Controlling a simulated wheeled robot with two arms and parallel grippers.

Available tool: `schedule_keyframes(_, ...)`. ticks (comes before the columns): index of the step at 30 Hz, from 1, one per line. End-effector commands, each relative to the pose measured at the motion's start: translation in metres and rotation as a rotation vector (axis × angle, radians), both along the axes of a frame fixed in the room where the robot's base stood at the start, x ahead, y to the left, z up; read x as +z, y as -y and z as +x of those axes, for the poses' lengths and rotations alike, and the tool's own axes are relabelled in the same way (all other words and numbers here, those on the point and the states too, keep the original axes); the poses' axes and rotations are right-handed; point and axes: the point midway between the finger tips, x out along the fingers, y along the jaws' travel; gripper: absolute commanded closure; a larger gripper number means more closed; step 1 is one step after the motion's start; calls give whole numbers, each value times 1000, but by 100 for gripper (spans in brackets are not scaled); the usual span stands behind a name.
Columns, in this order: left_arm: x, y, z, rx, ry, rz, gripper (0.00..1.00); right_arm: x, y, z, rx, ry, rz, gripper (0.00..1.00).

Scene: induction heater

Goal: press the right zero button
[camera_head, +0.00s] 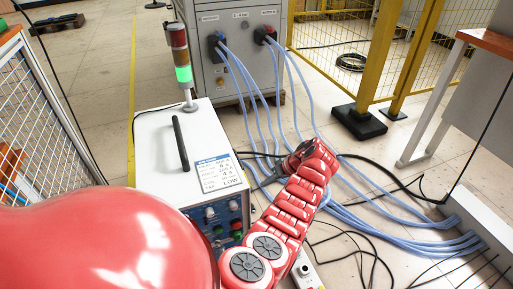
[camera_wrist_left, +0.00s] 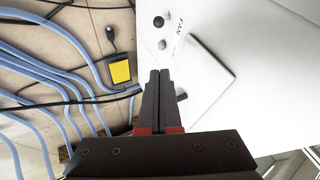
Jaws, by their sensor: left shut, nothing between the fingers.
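I cannot tell which is the right zero button. My left gripper (camera_head: 262,178) is beside the cabinet's front edge, shut and empty. In the left wrist view the shut fingertips (camera_wrist_left: 160,73) are in front of a white surface with a FAN label (camera_wrist_left: 178,32), a black round control (camera_wrist_left: 158,22) and a grey one (camera_wrist_left: 162,44). My right gripper is not in view.
A signal tower (camera_head: 181,62) with a lit green lamp stands on the cabinet. Blue hoses (camera_head: 400,225) and black cables run over the floor to a grey cabinet (camera_head: 235,60) behind. Yellow fencing (camera_head: 385,60) stands at right.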

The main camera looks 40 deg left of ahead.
Motion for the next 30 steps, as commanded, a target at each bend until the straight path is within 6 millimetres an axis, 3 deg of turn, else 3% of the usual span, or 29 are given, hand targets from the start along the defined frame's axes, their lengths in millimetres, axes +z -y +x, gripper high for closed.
schedule_keyframes(6, 16, 11, 6, -2, 3, 0, 100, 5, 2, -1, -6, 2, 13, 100)
schedule_keyframes(30, 16, 12, 6, -2, 3, 0, 100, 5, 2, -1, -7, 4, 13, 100)
